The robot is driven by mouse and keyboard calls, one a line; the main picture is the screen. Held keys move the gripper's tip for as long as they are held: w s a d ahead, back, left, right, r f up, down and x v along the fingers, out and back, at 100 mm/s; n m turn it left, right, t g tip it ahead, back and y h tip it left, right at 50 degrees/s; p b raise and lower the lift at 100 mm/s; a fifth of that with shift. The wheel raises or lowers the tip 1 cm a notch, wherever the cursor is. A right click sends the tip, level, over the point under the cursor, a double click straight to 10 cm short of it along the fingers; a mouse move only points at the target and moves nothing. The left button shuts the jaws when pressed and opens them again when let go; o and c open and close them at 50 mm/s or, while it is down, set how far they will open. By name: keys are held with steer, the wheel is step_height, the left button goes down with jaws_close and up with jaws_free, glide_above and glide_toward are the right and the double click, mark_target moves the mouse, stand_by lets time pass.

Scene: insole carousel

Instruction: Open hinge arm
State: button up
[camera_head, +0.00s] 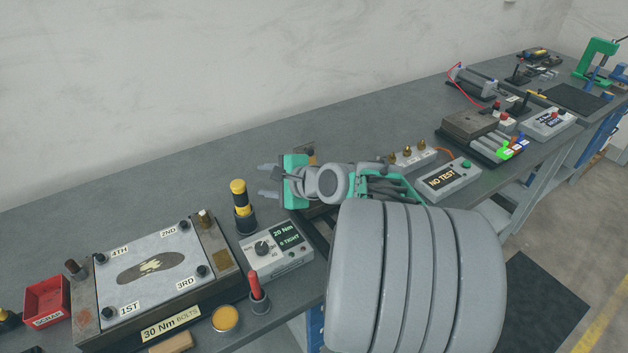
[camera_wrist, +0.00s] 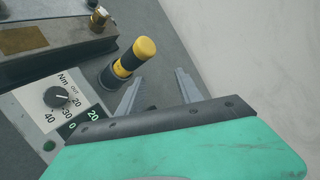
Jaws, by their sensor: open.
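My gripper (camera_head: 267,181) is open and empty above the bench, its two fingers pointing left in the head view. In the wrist view its fingertips (camera_wrist: 160,76) are apart with bare bench between them. A yellow-and-black handled tool (camera_head: 240,197) stands in a black holder, left of and below the fingers; it also shows in the wrist view (camera_wrist: 133,58). The fixture at left has a grey plate (camera_head: 145,299) marked 1ST to 4TH and a dark bar (camera_head: 217,262) with a brass knob (camera_head: 204,217) along its right side. I cannot tell which part is the hinge arm.
A torque box (camera_head: 277,262) reading 20 Nm sits between fixture and gripper. A red-handled tool (camera_head: 254,285), a yellow round tin (camera_head: 226,319) and a red SCRAP bin (camera_head: 47,299) are near the front. A NO TEST box (camera_head: 446,181) is at right. The bench behind the fixture is clear.

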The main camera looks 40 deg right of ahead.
steer(key=d+f+m+t+h+b, duration=0.1)
steer(key=d+f+m+t+b, duration=0.2)
steer(key=d+m, duration=0.4)
steer(key=m+t+h+b, duration=0.2)
steer(key=m+t+h, duration=0.1)
steer(key=m, duration=0.6)
glide_toward(311, 153)
steer(key=shift+w+f, duration=0.25)
steer(key=shift+w, duration=0.45)
steer(key=shift+w+d+r+p, duration=0.15)
steer(key=shift+w+p, duration=0.15)
steer(key=w, duration=0.7)
steer(key=shift+d, duration=0.15)
jaws_close()
steer(key=shift+p, duration=0.3)
